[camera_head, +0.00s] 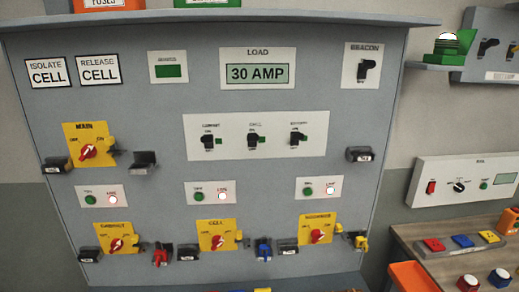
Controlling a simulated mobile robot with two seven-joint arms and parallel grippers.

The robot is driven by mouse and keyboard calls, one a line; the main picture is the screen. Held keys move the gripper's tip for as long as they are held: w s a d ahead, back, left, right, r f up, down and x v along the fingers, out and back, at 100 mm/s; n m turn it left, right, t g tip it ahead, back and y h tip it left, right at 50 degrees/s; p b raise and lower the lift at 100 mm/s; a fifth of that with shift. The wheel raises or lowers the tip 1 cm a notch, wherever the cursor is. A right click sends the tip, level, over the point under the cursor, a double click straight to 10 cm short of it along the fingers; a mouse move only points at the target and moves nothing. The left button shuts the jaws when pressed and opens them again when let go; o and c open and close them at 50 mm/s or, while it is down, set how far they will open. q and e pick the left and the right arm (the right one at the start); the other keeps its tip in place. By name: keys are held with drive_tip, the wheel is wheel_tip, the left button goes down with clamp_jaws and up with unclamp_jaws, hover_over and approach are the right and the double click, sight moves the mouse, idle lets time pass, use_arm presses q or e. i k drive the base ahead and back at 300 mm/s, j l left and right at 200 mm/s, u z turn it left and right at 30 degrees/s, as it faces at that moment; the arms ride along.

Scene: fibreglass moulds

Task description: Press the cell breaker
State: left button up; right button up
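A grey upright panel (160,25) fills most of the head view. The middle breaker (253,141) has a blurred label that seems to read CELL. The left breaker (208,142) and the right breaker (299,138) flank it. Below, a yellow plate marked CELL (211,245) bears a red rotary handle (218,242). Neither of my grippers is in view, and nothing covers the breakers.
Lamp plates under the breakers show bright red-rimmed lamps, such as the middle one (222,196). Black holders jut from the panel, one at right (360,154). A 30 AMP display (257,74) sits above. A wooden bench (430,245) with coloured blocks stands at lower right.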

sight(250, 138)
drive_tip(key=i+j, duration=0.2)
drive_tip(key=i, duration=0.3)
drive_tip(key=i+j, duration=0.2)
drive_tip(key=i, duration=0.25)
drive_tip(key=i+j, duration=0.2)
drive_tip(key=i, duration=0.3)
drive_tip(key=l+z, duration=0.05)
